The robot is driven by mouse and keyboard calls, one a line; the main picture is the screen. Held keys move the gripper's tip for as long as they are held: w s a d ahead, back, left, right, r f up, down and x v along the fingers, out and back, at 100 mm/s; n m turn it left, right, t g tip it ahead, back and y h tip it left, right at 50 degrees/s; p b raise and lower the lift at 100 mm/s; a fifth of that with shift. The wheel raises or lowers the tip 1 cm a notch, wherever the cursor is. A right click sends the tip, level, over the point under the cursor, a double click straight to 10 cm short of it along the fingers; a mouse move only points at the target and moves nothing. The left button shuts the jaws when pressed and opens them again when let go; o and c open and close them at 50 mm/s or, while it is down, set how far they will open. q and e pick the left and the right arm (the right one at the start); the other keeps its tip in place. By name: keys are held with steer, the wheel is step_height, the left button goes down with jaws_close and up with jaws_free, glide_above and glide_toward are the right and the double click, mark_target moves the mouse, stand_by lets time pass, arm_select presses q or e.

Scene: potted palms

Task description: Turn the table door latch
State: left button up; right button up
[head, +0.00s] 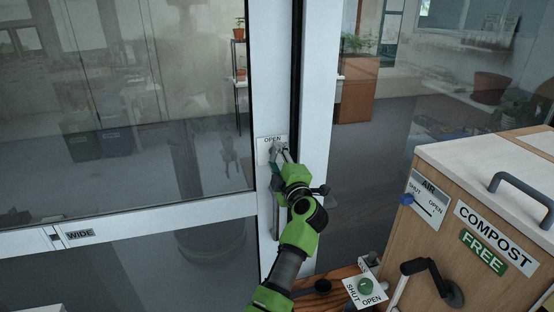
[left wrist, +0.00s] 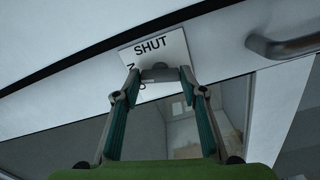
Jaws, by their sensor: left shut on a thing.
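The door latch (left wrist: 160,73) is a small grey piece on a white plate (head: 264,154), on the white frame of the glass door. The plate reads OPEN at the top in the head view. The plate (left wrist: 152,46) also shows in the left wrist view, with SHUT uppermost and the other word partly hidden. My left gripper (head: 281,157) reaches up to the plate and is shut on the latch, with one finger on each side of it. The gripper hides much of the latch in the head view. My right gripper is not in view.
A wooden compost box (head: 475,238) with a grey handle, a crank (head: 432,277) and an AIR slider stands at right. A green knob (head: 366,286) on a SHUT/OPEN plate sits at the bottom. A grey door handle (left wrist: 283,46) is near the plate.

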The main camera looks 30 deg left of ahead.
arm_select(q)
steer(key=shift+f+n, duration=0.15)
steer(key=shift+n, duration=1.35)
steer(key=shift+b, duration=0.3)
steer(key=o, duration=1.1)
steer(key=shift+o, duration=0.2)
